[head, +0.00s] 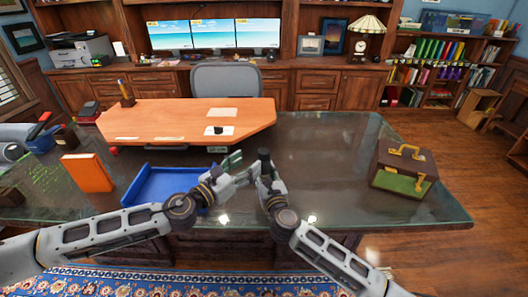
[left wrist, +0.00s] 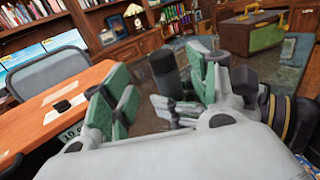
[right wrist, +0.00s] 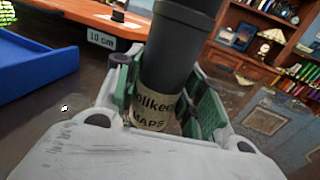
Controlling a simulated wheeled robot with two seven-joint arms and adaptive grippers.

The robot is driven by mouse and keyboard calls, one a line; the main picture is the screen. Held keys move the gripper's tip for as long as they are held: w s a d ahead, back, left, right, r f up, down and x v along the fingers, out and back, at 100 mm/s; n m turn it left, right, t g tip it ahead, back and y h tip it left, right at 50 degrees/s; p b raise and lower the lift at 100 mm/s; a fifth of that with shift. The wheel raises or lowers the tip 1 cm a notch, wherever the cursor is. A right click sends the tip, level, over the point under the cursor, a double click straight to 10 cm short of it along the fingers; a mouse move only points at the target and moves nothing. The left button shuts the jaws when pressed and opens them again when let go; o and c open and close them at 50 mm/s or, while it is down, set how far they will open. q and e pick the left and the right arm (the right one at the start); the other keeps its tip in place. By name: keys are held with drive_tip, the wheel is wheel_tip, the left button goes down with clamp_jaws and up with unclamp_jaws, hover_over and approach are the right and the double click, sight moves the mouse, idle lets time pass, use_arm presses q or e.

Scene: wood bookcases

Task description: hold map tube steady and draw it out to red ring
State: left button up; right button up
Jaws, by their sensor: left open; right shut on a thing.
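The map tube (head: 264,156) is a dark grey cylinder standing roughly upright above the glass desk. In the right wrist view the tube (right wrist: 180,50) has a cream label that partly reads "MAPS". My right gripper (head: 266,180) is shut on the tube around the label; its green pads (right wrist: 165,105) press both sides. My left gripper (head: 230,162) is open, just left of the tube. In the left wrist view its green fingers (left wrist: 160,88) are spread wide and the tube (left wrist: 165,73) shows between and beyond them. No red ring shows on the tube.
A raised orange wood desktop (head: 180,118) lies behind, with a "10 cm" tag (right wrist: 101,38). A blue tray (head: 160,184) and orange book (head: 87,172) are to the left. A brown-green briefcase (head: 405,170) stands right. The glass (head: 320,150) between tube and briefcase is clear.

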sight(259, 154)
use_arm(q)
drive_tip(key=shift+x, duration=4.55)
drive_tip(key=shift+c, duration=0.4)
drive_tip(key=shift+a, duration=0.1)
clamp_jaws()
drive_tip(key=shift+r, duration=0.1)
drive_tip(key=shift+r, duration=4.45)
drive_tip(key=shift+o, duration=0.4)
unclamp_jaws()
